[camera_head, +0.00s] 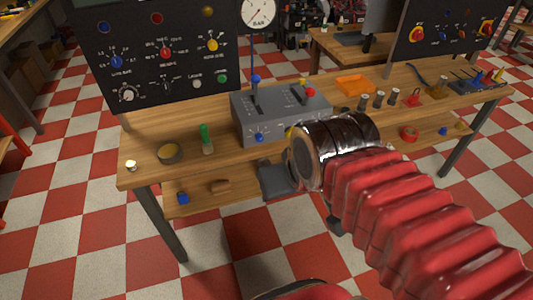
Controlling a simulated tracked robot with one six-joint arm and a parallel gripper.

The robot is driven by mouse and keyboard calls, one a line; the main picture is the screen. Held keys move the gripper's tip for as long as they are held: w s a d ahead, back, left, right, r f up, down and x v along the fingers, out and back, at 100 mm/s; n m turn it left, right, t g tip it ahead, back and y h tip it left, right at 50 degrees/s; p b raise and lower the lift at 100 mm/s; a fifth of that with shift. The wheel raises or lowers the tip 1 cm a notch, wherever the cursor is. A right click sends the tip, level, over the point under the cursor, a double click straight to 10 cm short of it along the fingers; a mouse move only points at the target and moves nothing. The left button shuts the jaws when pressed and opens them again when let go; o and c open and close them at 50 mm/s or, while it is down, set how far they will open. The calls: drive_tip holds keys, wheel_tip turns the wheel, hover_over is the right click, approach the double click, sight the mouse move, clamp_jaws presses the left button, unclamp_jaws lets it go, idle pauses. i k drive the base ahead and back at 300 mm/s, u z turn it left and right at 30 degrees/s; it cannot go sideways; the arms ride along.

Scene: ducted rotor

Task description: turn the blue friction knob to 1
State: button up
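A small blue knob (260,136) sits low on the front face of the grey lever box (285,112) on the workbench. A second blue knob (117,62) is on the upright black panel at the left. No lettering tells me which is the friction knob, and scale marks are too small to read. My arm comes in from the lower right, and its dark, shiny wrist (335,140) is in front of and right of the box. I cannot make out my gripper's fingertips. A dark grey flat piece shows below the wrist; I cannot tell whether it is mine.
The black panel (160,85) carries several other knobs. An orange tray (353,84) and small cylinders are to the right. Open checkered floor (100,245) lies in front.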

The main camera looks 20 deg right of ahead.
sight(259, 137)
drive_tip(key=z, duration=0.05)
drive_tip(key=k, duration=0.2)
drive_tip(key=u, duration=1.8)
drive_tip(key=i, duration=0.55)
drive_tip(key=z, duration=1.2)
